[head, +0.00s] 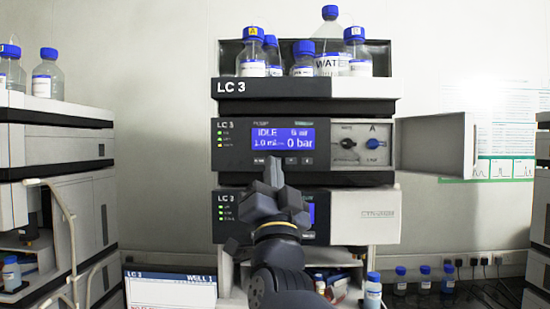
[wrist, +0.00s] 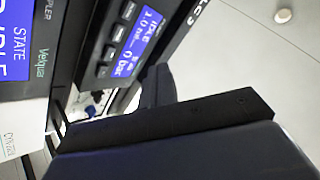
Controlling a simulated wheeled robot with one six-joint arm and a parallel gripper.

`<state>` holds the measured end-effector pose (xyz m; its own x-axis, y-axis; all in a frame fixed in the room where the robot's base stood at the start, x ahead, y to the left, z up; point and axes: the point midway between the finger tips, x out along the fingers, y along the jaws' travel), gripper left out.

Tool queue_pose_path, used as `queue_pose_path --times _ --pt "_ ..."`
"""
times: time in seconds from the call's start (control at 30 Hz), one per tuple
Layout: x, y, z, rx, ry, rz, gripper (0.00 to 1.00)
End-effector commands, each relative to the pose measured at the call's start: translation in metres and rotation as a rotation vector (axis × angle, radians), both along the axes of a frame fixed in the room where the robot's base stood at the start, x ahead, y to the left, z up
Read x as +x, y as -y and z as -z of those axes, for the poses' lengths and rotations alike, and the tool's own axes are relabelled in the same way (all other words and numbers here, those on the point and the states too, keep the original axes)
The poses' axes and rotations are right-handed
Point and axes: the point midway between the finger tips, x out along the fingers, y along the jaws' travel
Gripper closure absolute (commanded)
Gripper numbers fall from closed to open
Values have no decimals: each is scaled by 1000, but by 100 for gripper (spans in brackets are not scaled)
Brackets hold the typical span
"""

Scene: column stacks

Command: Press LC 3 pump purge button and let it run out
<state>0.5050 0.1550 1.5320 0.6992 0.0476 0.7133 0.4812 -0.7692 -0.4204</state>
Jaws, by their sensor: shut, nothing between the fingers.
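The LC 3 pump module (head: 225,168) is in the middle of the stack in the head view. Its blue display (head: 283,138) reads IDLE and 0 bar; it shows tilted in the wrist view (wrist: 140,38). A row of small buttons (head: 307,160) lies under the display; in the wrist view the buttons (wrist: 108,53) show, their labels too small to read surely. My gripper (head: 274,166) is shut and empty, pointing up in front of the row and hiding part of it. I cannot tell whether it touches the panel. Its dark fingers fill the lower wrist view (wrist: 157,88).
An open pale door (head: 435,143) sticks out right of the pump, beside two knobs (head: 372,143). A lower LC 3 module (head: 365,217) is partly behind my arm. Blue-capped bottles (head: 330,62) stand on top.

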Motion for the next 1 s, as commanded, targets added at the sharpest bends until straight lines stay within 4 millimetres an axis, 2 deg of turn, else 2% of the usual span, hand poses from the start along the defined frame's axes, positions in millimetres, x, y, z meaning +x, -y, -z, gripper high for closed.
queue_pose_path --times 0.2,0.4,0.6,1.0 --pt "33 2 -3 -2 -1 2 100" --pt "51 2 0 0 1 1 100" --pt "58 2 0 0 1 0 100" --pt "58 2 0 0 1 0 100"
